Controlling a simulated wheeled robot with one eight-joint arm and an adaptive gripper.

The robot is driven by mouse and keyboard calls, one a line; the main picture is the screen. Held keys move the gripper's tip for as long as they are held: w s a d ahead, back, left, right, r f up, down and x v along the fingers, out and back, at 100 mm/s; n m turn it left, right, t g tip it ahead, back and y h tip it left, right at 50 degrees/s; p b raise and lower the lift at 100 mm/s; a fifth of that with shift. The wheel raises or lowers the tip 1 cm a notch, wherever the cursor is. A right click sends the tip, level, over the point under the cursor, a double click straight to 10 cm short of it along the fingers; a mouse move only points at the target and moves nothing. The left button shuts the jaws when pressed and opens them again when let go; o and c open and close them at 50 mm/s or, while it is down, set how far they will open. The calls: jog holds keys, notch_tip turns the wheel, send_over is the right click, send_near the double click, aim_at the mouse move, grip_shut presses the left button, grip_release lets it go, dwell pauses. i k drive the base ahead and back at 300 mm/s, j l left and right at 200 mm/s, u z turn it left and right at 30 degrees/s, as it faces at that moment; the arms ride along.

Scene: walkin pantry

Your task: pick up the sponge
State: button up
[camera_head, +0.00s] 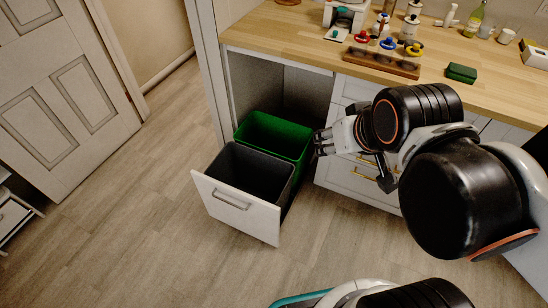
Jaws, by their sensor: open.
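A small dark green block (461,73), which looks like the sponge, lies flat on the wooden counter at the upper right. My gripper (317,143) is at the picture's middle, in front of the cabinet and beside the green bin. It points left, open, and nothing shows between its fingers. It is well to the left of the sponge and appears lower than the counter top. My arm reaches in from the right and hides part of the drawers.
A pulled-out drawer (234,207) holds a green bin (272,134) and a grey bin (249,174). The wooden counter (290,42) carries a wooden tray (381,63), colourful knobbed pieces, bottles and cups behind the sponge. Open floor lies at the left.

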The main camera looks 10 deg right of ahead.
aim_at(456, 71)
jog(key=k, duration=0.15)
jog(key=z, duration=1.3)
